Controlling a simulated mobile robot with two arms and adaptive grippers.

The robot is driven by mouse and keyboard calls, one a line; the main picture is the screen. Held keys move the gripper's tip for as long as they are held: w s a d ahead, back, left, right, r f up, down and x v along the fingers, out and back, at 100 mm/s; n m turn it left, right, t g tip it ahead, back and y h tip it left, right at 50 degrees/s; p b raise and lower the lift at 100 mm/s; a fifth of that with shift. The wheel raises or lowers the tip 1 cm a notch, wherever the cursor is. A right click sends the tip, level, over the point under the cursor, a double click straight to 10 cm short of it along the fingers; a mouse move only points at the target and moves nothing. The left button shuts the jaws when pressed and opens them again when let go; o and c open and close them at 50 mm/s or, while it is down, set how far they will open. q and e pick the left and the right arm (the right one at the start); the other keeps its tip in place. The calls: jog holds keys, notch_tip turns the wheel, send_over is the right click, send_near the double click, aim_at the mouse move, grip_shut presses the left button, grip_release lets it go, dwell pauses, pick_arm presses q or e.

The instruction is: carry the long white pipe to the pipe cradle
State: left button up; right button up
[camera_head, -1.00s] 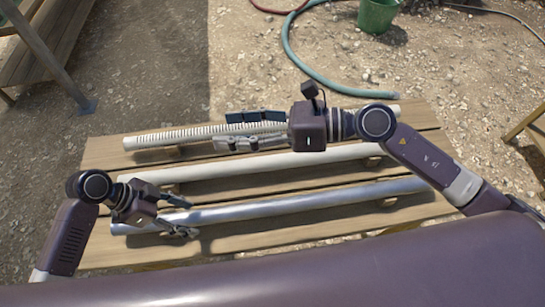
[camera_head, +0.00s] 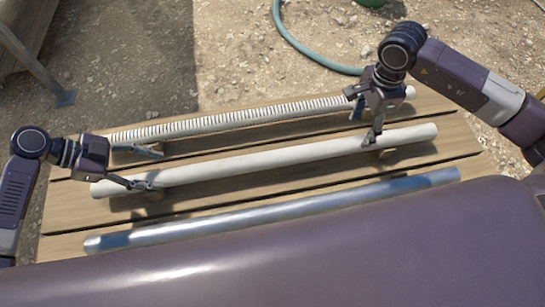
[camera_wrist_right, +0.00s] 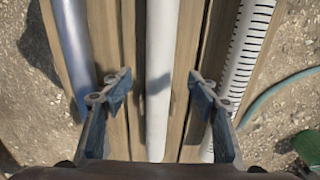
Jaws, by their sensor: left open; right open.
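The long white pipe (camera_head: 270,160) is smooth and lies in the middle of three pipes on a wooden platform. In the right wrist view the white pipe (camera_wrist_right: 161,50) runs between my right fingers. My left gripper (camera_head: 153,168) is open near the pipe's left end, one finger on each side of it. My right gripper (camera_head: 366,125) is open over the pipe's right part; it also shows open in the right wrist view (camera_wrist_right: 161,88). I cannot tell whether either gripper touches the pipe. I cannot make out a pipe cradle.
A ribbed white pipe (camera_head: 250,117) lies behind, and a shiny metal pipe (camera_head: 280,211) in front. The wooden platform (camera_head: 450,147) has small blocks under the pipes. A teal hose (camera_head: 300,45) and part of a green bucket (camera_wrist_right: 308,147) are on the gravel beyond.

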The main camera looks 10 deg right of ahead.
aim_at(173, 172)
pick_arm(q)
jog(key=shift+x, duration=3.9)
pick_arm(e)
jog(key=shift+f, duration=3.9)
pick_arm(q)
grip_shut()
pick_arm(e)
grip_shut()
